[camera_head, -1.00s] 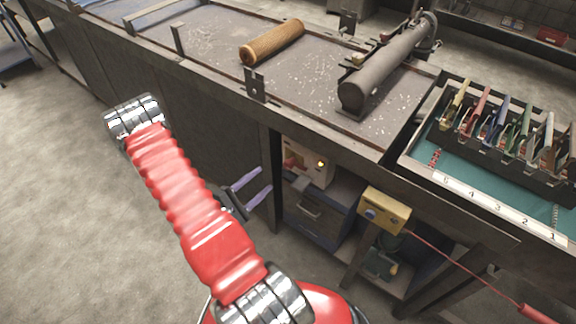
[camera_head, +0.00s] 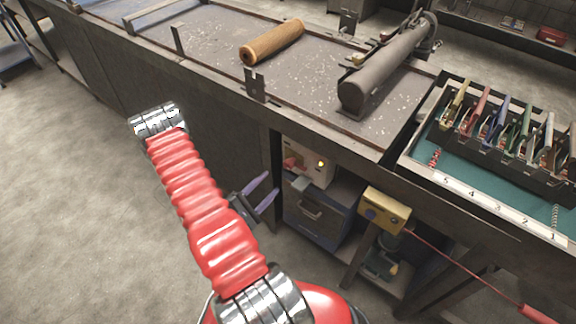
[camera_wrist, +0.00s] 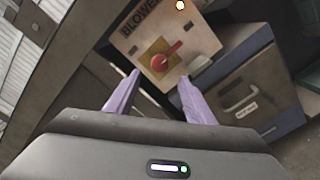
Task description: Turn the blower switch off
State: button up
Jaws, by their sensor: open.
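The blower switch is a red rotary handle (camera_wrist: 166,56) on a yellow plate, set in a cream panel marked BLOWER (camera_wrist: 196,30) in the wrist view. The handle tilts up to the right in the wrist view. In the head view the panel (camera_head: 312,163) sits under the bench, with its red handle (camera_head: 294,163) at its left. My gripper (camera_head: 270,188) is open and empty, its purple fingers pointing toward the panel. In the wrist view the fingertips (camera_wrist: 160,77) lie either side below the handle, apart from it.
A blue drawer cabinet (camera_wrist: 244,98) stands right of and below the panel. A dark bench leg (camera_head: 272,170) is close beside the fingers. A yellow box with a blue button (camera_head: 384,210) hangs at the right. Open floor (camera_head: 70,200) lies to the left.

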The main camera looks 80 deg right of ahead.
aim_at(286, 167)
jog(key=shift+x, duration=6)
jog(key=shift+c, duration=0.3)
jog(key=shift+s+a, duration=0.1)
jog(key=c, duration=1)
